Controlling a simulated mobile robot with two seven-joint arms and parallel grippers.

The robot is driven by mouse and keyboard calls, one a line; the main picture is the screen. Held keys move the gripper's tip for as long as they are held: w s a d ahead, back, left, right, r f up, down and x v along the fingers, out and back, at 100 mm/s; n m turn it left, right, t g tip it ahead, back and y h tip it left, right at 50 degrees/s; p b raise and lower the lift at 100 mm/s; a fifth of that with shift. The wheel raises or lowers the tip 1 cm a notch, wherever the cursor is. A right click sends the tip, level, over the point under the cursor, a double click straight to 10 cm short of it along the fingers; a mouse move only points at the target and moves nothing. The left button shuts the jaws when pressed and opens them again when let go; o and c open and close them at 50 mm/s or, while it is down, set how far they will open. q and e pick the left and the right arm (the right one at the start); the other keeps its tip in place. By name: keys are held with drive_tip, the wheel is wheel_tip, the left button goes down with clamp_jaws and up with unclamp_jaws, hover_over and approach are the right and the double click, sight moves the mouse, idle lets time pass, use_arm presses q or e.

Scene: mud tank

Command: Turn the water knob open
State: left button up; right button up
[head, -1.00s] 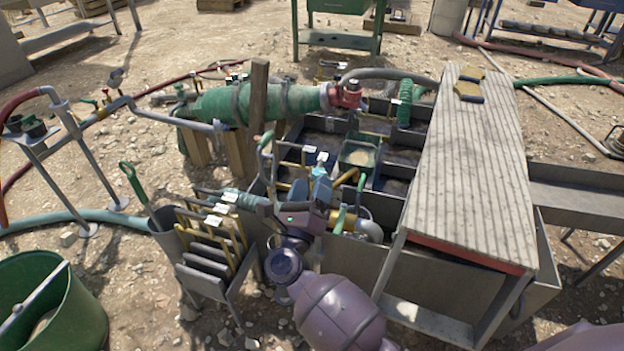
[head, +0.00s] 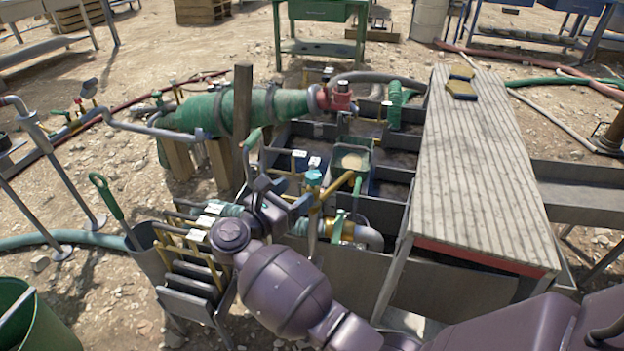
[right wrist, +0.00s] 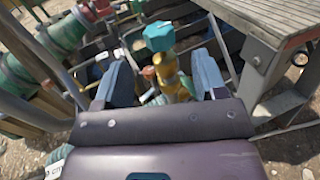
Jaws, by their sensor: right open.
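A teal faceted knob (head: 313,177) stands upright on a brass-coloured pipe fitting (head: 338,228) in the tank. In the right wrist view, the knob (right wrist: 160,36) lies ahead, in line with the gap between my fingers. My right gripper (head: 280,188) is open and empty, just left of the knob in the head view. Its two blue-grey fingers (right wrist: 163,62) are spread in the wrist view. I see no clear contact between the fingers and the knob. My left gripper is not in view.
The metal tank has dividing walls and a wooden plank cover (head: 475,170) at its right. A wooden post (head: 242,115) and a green-wrapped pipe (head: 215,112) stand behind the gripper.

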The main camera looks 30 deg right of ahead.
sight(308, 183)
drive_tip(key=x, duration=0.6)
drive_tip(key=shift+w+d+b, duration=0.1)
drive_tip(key=shift+d+b, duration=0.2)
drive_tip(key=shift+d, duration=0.1)
drive_tip(key=c, duration=0.9)
